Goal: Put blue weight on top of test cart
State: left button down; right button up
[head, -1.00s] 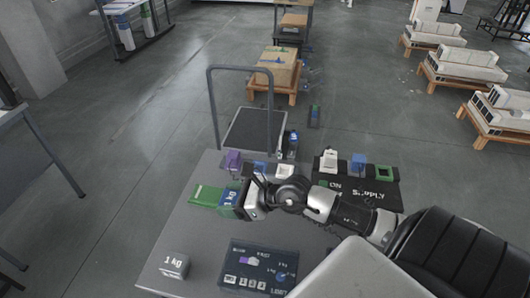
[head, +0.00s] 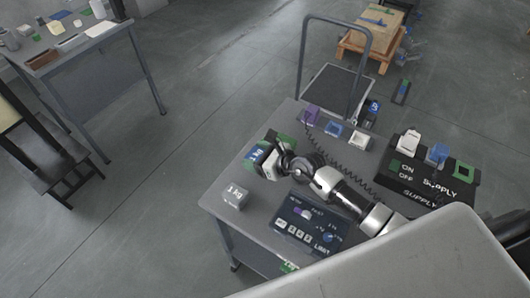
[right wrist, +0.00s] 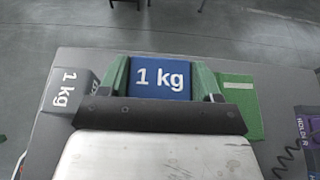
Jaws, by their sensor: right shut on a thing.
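The blue weight (right wrist: 160,77), marked 1 kg, sits between the green-padded fingers of my right gripper (right wrist: 161,85) in the right wrist view. In the head view, the blue weight (head: 254,153) shows at the tip of my right gripper (head: 262,157), near the left edge of the grey table. I cannot tell whether its underside touches the table. A low cart with a dark platform (head: 333,92) and a hoop handle stands beyond the table; it looks like the test cart. My left gripper is out of view.
A grey 1 kg block (head: 234,197) sits beside the weight. A green pad (right wrist: 240,108) lies just right of the gripper. A dark control panel (head: 303,222), a black supply box (head: 435,185) and a coiled cable (head: 335,148) are on the table (head: 232,178).

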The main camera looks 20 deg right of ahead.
jog(key=shift+f+b, duration=0.45)
jog(key=shift+f, duration=1.3)
jog(key=shift+f, duration=0.1)
jog(key=o, duration=1.2)
jog(key=shift+f, duration=0.2)
jog(key=o, duration=0.4)
jog(key=shift+s, duration=0.1)
jog(key=shift+r, duration=0.1)
